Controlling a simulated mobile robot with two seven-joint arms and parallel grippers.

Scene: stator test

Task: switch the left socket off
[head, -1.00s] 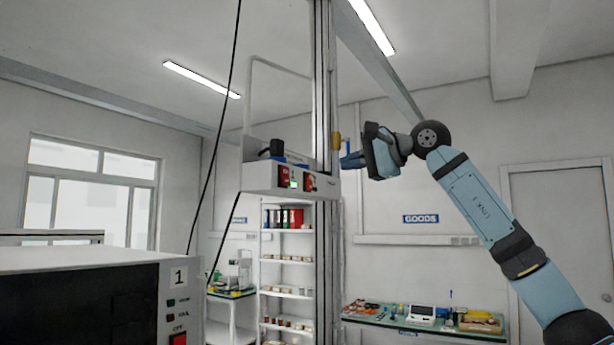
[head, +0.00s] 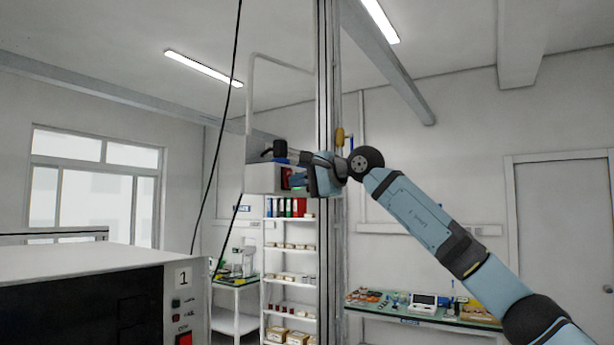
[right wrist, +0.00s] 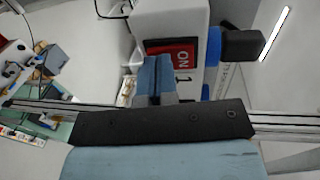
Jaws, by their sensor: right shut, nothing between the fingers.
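The socket box (head: 262,178) is a pale box on the vertical column, with a black plug (head: 279,148) at its top left. In the right wrist view, a red switch (right wrist: 182,54) marked "ON" sits in a black frame on the box front. The shut, empty right fingers (right wrist: 153,62) are at the switch's edge; I cannot tell whether they touch it. The black plug also shows there (right wrist: 241,45). My left gripper is out of view.
A large cabinet marked 1 (head: 183,278) stands at the near left. A black cable (head: 231,90) hangs left of the column (head: 328,80). A shelf with binders (head: 290,235) and a workbench (head: 420,313) stand behind. The air right of the column is open above my right arm.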

